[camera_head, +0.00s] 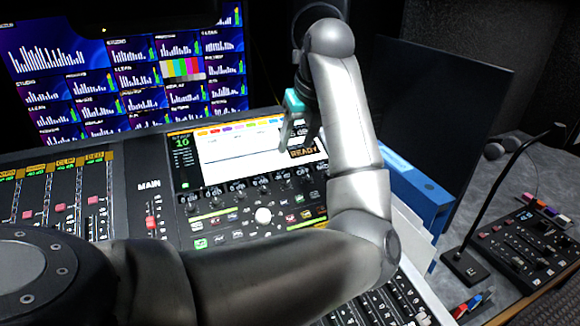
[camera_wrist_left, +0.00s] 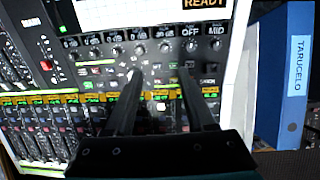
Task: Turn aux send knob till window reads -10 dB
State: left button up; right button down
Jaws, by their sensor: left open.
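A row of small dark knobs (camera_head: 238,193) runs below the screen on the mixing console; it also shows in the left wrist view (camera_wrist_left: 140,48). Small windows above the knobs (camera_wrist_left: 95,40) seem to read values in dB, with OFF (camera_wrist_left: 190,31) and MID toward the right end. I cannot tell which knob is the aux send, and most readings are too small to trust. My left gripper (camera_head: 298,138) hangs over the right part of the console screen. In the left wrist view its two fingers (camera_wrist_left: 160,72) are apart and empty, tips below the knob row. My right gripper is out of view.
The console screen (camera_head: 230,150) shows a green 10 and READY. Faders (camera_head: 151,222) stand at left. A blue binder (camera_head: 415,190), a dark panel (camera_head: 440,110) and a small control box (camera_head: 525,245) are at right.

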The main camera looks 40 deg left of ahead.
pick_arm(q)
jog(key=b, duration=0.1)
send_near(287, 183)
jog(key=b+x, duration=0.1)
jog(key=x, duration=0.6)
jog(key=shift+b, duration=0.3)
jog(key=shift+w+a+f, duration=0.15)
jog(key=shift+a+f, duration=0.05)
jog(key=shift+f, duration=0.4)
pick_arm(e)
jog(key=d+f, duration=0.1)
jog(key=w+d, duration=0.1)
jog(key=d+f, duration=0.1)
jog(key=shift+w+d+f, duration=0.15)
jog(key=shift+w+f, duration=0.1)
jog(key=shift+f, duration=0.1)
pick_arm(q)
jog(key=c, duration=0.6)
grip_shut()
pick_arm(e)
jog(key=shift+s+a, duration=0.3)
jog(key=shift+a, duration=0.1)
